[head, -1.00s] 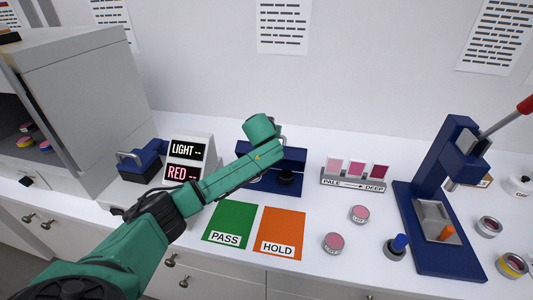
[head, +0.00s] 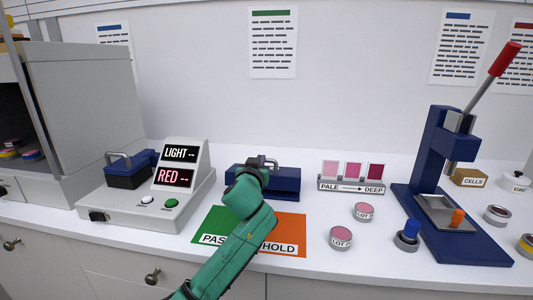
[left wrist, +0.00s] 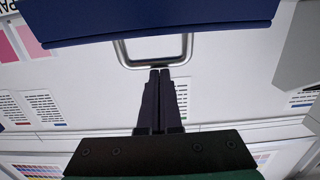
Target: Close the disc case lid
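The blue disc case (head: 286,184) stands behind the green and orange cards in the head view. Its lid sits low over the base, and no black disc shows; I cannot tell if it is flush. In the left wrist view the blue lid (left wrist: 160,24) fills the top, with its metal loop handle (left wrist: 122,52) beside it. My left gripper (head: 260,168) is at the handle, partly hiding the case. In the wrist view its fingers (left wrist: 160,72) are together, their tips at the handle's bar, with nothing visible between them. My right gripper is not in view.
A light meter (head: 180,184) with buttons stands left of the case, and a shade stand (head: 351,186) right of it. The PASS card (head: 209,232) and HOLD card (head: 288,229) lie in front. Pink jars (head: 341,239) and a blue press (head: 430,165) are farther right.

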